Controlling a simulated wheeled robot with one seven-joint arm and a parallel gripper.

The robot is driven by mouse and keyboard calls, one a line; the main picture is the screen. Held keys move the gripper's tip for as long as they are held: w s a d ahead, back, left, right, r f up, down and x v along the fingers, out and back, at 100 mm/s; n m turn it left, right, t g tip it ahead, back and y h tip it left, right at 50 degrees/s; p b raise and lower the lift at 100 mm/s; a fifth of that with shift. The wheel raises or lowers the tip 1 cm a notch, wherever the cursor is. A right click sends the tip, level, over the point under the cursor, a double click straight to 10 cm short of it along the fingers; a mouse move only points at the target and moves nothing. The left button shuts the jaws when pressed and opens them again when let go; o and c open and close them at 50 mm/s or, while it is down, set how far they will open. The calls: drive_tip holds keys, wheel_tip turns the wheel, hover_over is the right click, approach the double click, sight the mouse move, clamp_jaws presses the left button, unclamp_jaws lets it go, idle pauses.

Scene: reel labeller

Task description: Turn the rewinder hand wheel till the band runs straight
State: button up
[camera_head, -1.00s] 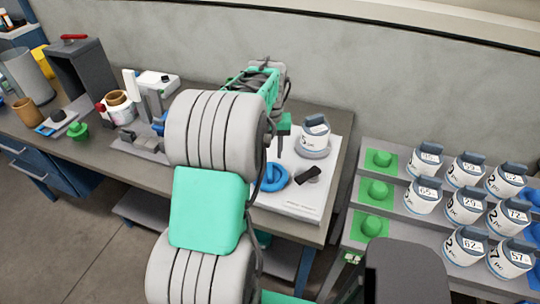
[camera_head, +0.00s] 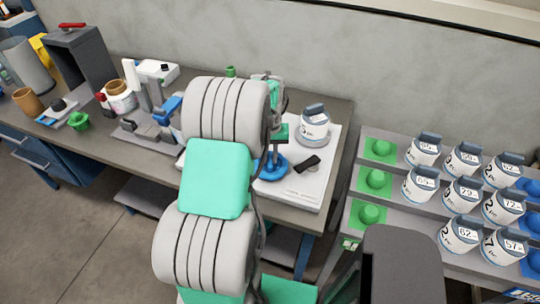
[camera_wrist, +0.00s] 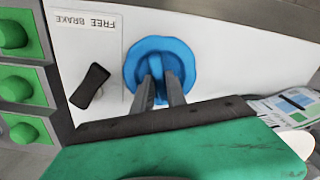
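The blue hand wheel (camera_head: 273,168) lies on the white machine plate (camera_head: 298,196); it also shows in the wrist view (camera_wrist: 134,62). My gripper (camera_wrist: 157,76) is down at the wheel, its two grey fingers on either side of a raised blue part near the wheel's middle. Whether the fingers press on that part cannot be seen. In the head view my gripper (camera_head: 273,158) stands over the wheel, partly behind my arm. A black lever (camera_wrist: 90,85) sits beside the wheel, near the printed words FREE BRAKE (camera_wrist: 86,20). I cannot make out the band.
A white labelled pot (camera_head: 313,125) stands on the plate behind the wheel. To the right, a stepped rack (camera_head: 400,205) holds several labelled pots and green knobbed pads (camera_head: 378,180). Several tools and jars stand on the bench left of my arm. The wall (camera_head: 330,55) is close behind.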

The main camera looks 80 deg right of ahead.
clamp_jaws()
drive_tip(key=shift+f+m+b, duration=0.15)
drive_tip(key=shift+m+b, duration=0.5)
drive_tip(key=shift+m, duration=0.95)
drive_tip(key=o, duration=0.5)
unclamp_jaws()
drive_tip(key=shift+o, duration=0.2)
drive_tip(key=shift+r, duration=0.2)
